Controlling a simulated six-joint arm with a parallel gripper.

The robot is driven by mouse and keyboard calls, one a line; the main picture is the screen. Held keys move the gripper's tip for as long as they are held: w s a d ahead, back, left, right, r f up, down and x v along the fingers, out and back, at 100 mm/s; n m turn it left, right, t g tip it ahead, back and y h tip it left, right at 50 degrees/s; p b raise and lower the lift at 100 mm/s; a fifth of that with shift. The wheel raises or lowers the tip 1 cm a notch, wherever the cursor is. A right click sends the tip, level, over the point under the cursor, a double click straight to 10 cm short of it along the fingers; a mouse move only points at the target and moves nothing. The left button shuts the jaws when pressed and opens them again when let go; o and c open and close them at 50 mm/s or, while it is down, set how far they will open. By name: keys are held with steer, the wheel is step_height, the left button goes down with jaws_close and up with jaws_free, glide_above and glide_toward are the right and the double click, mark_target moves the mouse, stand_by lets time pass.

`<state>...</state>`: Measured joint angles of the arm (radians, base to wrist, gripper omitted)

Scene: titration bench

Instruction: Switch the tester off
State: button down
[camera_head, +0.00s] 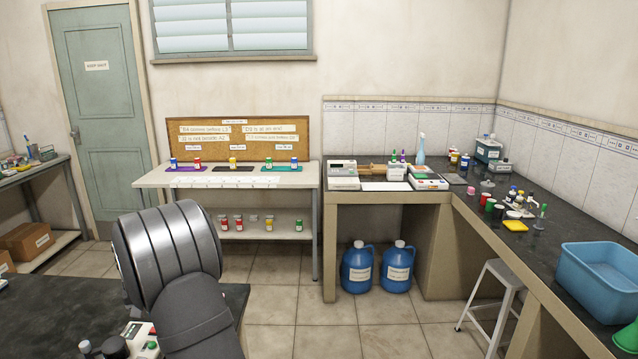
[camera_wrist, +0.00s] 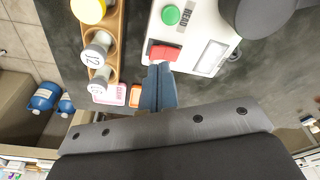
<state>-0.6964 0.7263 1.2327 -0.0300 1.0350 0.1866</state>
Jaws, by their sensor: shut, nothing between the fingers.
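The tester (camera_wrist: 200,40) is a white device in the wrist view, with a green round button (camera_wrist: 171,15) marked READ, a red rocker switch (camera_wrist: 164,53) and a pale display (camera_wrist: 211,57). A dark round part covers its upper right corner. My gripper (camera_wrist: 158,72) is shut and empty, its blue-grey fingertips right at the lower edge of the red switch. I cannot tell whether they touch it. In the head view the tester (camera_head: 140,331) shows only partly at the lower left; my arm hides the fingertips there.
A wooden rack (camera_wrist: 112,45) with labelled vials stands left of the tester. A pink label (camera_wrist: 105,95) and an orange piece (camera_wrist: 136,94) lie near the fingers. The dark bench (camera_head: 40,318) is clear at its left.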

steer(key=shift+f, duration=1.2)
stand_by(0.7)
steer(key=shift+r, duration=3.55)
steer(key=shift+f, duration=0.1)
step_height(320, 180, down, 7)
steer(key=shift+r, duration=0.1)
steer(key=shift+r, duration=0.15)
